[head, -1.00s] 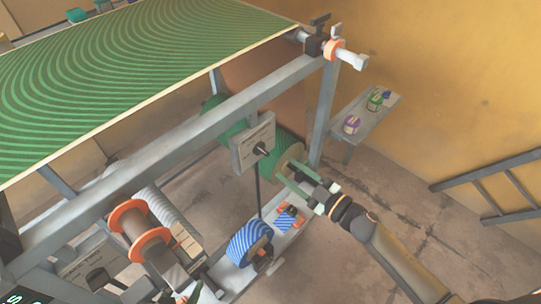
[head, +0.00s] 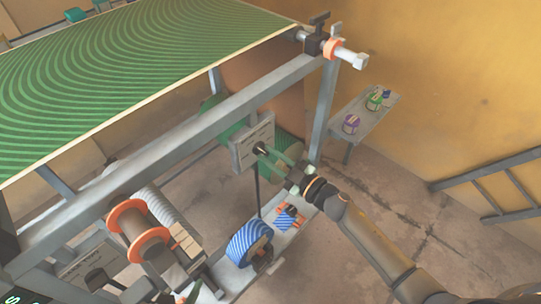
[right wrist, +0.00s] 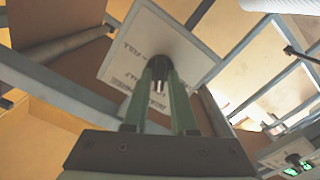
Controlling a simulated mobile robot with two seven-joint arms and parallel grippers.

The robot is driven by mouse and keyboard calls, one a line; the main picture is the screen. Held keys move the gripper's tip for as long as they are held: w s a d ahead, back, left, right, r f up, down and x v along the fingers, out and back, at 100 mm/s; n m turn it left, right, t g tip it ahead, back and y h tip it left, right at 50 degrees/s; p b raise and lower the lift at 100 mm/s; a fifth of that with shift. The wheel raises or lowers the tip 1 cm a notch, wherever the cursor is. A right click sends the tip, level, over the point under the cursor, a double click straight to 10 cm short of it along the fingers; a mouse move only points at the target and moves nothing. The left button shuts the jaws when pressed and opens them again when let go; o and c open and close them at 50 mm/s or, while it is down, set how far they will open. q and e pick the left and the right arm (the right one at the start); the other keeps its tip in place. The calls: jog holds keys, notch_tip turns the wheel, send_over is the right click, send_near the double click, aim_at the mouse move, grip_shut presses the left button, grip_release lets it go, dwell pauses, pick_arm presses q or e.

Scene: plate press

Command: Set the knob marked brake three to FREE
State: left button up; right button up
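A pale square plate (head: 254,143) hangs on the press frame and carries a small black knob (head: 260,148). In the right wrist view the plate (right wrist: 128,45) bears printed words, upside down; I make out "BRAKE" and "FULL". My right gripper (head: 273,161) reaches the knob from the right in the head view. In the right wrist view its two green fingers (right wrist: 161,88) stand apart, tips close in front of the black knob (right wrist: 176,50). I see no clear grip on it. A green and orange tip at the head view's bottom edge may be my left gripper (head: 192,294); its fingers are unclear.
Behind the plate is a green roll (head: 287,144). Below are a blue striped roll (head: 247,243) and an orange-flanged spool (head: 126,217). A grey frame beam (head: 190,135) runs above. A bench with cans (head: 345,130) stands by the wall.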

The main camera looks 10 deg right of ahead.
grip_shut()
pick_arm(q)
jog(key=shift+s, duration=0.1)
jog(key=shift+f, duration=0.1)
pick_arm(e)
jog(key=shift+n, duration=0.3)
jog(key=n, duration=0.3)
jog(key=shift+n+b, duration=0.35)
jog(key=shift+n, duration=0.05)
jog(key=n+b, duration=0.1)
jog(key=n, duration=0.2)
jog(key=shift+f+n, duration=0.1)
jog(key=shift+n, duration=0.2)
jog(key=n, duration=0.2)
jog(key=shift+n+b, duration=0.3)
jog(key=shift+n, duration=0.1)
pick_arm(q)
jog(key=shift+w+d+f, duration=0.25)
jog(key=shift+d+f, duration=0.4)
pick_arm(e)
jog(key=shift+n, duration=0.5)
pick_arm(q)
jog(key=shift+w+r, duration=0.1)
